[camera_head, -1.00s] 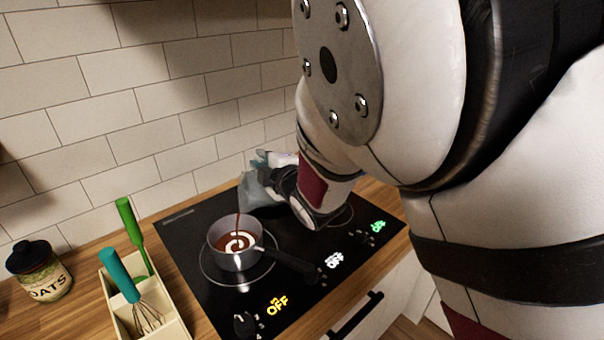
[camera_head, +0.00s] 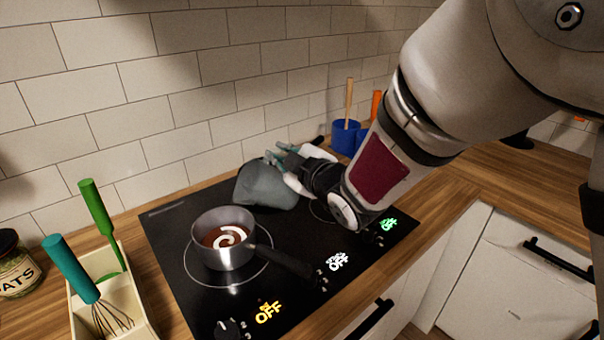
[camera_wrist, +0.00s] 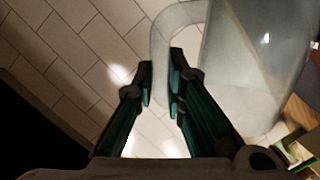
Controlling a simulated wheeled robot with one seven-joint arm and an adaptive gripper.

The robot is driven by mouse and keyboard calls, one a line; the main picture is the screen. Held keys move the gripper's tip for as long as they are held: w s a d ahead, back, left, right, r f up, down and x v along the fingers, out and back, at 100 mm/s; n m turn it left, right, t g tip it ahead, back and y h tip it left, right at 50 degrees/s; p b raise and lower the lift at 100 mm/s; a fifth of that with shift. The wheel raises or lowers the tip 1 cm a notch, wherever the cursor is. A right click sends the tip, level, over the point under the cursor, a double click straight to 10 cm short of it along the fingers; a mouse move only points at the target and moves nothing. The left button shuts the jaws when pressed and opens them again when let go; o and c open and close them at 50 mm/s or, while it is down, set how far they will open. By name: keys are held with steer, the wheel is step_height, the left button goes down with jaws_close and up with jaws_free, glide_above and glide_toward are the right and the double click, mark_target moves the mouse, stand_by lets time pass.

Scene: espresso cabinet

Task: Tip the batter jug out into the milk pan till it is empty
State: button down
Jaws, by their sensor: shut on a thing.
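The grey, see-through batter jug (camera_head: 264,186) is tilted over the back of the hob, behind and to the right of the milk pan. My gripper (camera_head: 286,162) is shut on the jug's handle; in the wrist view the fingertips (camera_wrist: 161,82) close on the pale handle beside the jug (camera_wrist: 262,60). No brown batter shows through the jug wall there, but its inside is only partly in view. The steel milk pan (camera_head: 232,257) stands on the front left ring, its dark handle pointing right. Brown batter with a white swirl lies in it. No stream shows now.
The black hob (camera_head: 183,222) has lit OFF signs along its front. At the left are a cream utensil box (camera_head: 137,290) with a whisk and green-handled tool, and an oats jar (camera_head: 14,268). Tiled wall is behind.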

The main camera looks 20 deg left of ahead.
steer(key=shift+w+d+f+m+y+b, duration=0.15)
steer(key=shift+w+d+f+m+b, duration=0.35)
steer(key=shift+b, duration=0.4)
steer(key=shift+w+d+f+m+y+b, duration=0.1)
steer(key=shift+w+f+m+b, duration=0.2)
steer(key=shift+f+b, duration=0.5)
steer(key=shift+w+d+f+m+y+b, duration=0.2)
steer(key=shift+f+m+b, duration=0.3)
steer(key=shift+b, duration=0.5)
steer(key=w+d+f+m+y+b, duration=0.1)
steer(key=w+d+f+m+b, duration=0.4)
steer(key=f+b, duration=0.4)
steer(key=shift+w+m+b, duration=0.15)
steer(key=shift+m+b, duration=0.75)
steer(key=shift+b, duration=0.45)
steer(key=shift+r, duration=0.1)
